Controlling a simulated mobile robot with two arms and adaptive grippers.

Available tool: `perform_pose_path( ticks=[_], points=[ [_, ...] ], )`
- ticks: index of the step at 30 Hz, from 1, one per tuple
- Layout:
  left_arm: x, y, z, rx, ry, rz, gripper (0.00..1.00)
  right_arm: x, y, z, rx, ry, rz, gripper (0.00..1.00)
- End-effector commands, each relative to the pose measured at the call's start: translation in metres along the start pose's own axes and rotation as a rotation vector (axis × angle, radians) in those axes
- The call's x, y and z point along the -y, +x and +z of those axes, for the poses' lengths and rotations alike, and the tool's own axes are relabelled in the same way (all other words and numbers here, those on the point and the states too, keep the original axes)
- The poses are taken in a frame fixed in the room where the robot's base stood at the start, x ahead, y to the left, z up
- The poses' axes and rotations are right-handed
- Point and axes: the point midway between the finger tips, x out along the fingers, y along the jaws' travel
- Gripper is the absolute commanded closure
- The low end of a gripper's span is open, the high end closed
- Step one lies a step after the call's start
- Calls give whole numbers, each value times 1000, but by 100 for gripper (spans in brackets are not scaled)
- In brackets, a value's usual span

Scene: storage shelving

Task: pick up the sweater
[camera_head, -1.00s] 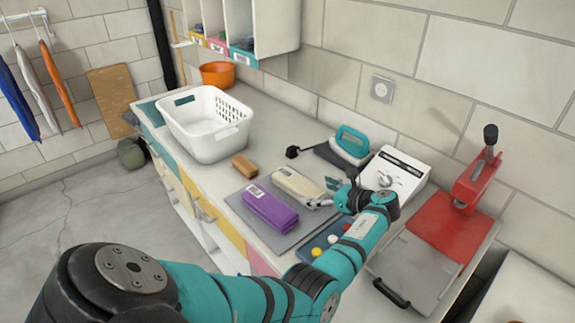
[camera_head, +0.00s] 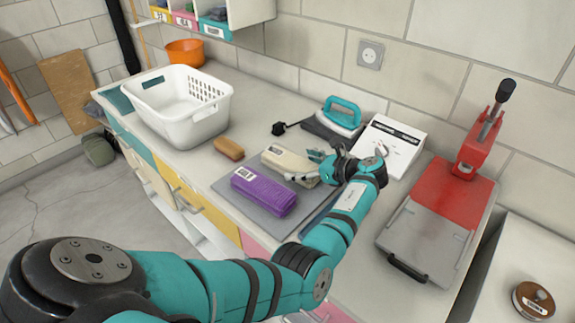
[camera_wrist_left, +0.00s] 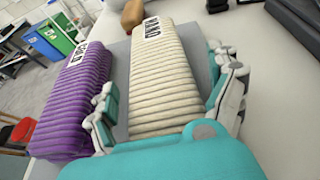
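A folded cream ribbed sweater (camera_head: 283,164) with a white label lies on a grey mat (camera_head: 235,203) on the counter. A folded purple sweater (camera_head: 264,191) lies beside it, nearer the counter's front edge. My left gripper (camera_head: 308,167) is at the right end of the cream sweater. In the left wrist view, the open left gripper (camera_wrist_left: 165,100) has one finger on each side of the cream sweater (camera_wrist_left: 162,75). The left finger is in the gap next to the purple sweater (camera_wrist_left: 72,105). I cannot tell whether the fingers touch the cream sweater. My right gripper is not in view.
A brown block (camera_head: 229,148) and a white basket (camera_head: 205,128) stand to the left. A teal-handled iron (camera_head: 338,119) and a white box (camera_head: 391,143) are behind the gripper. A red press (camera_head: 452,205) stands to the right.

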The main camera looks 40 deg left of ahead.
Motion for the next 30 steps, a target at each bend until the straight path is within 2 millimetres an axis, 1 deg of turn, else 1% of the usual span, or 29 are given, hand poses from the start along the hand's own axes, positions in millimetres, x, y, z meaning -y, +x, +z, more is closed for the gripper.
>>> perform_pose_path(
  ticks=[1,3,6,7,10,15,16,19,24,26,30],
  points=[
    [0,0,0,0,0,0,15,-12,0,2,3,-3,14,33],
    [0,0,0,0,0,0,24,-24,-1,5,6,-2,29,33],
    [0,0,0,0,0,0,37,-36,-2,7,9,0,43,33],
    [0,0,0,0,0,0,41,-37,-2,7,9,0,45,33],
    [0,0,0,0,0,0,54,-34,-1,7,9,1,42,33],
    [0,1,0,-1,0,0,76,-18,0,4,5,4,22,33],
    [0,1,0,-1,0,0,79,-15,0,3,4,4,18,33],
    [0,0,0,1,-1,0,79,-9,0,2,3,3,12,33],
    [0,-1,4,1,-3,0,79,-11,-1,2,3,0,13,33],
    [0,-3,10,1,-5,0,79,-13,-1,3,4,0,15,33],
    [1,-13,33,1,-8,-2,79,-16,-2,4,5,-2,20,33]
  ],
)
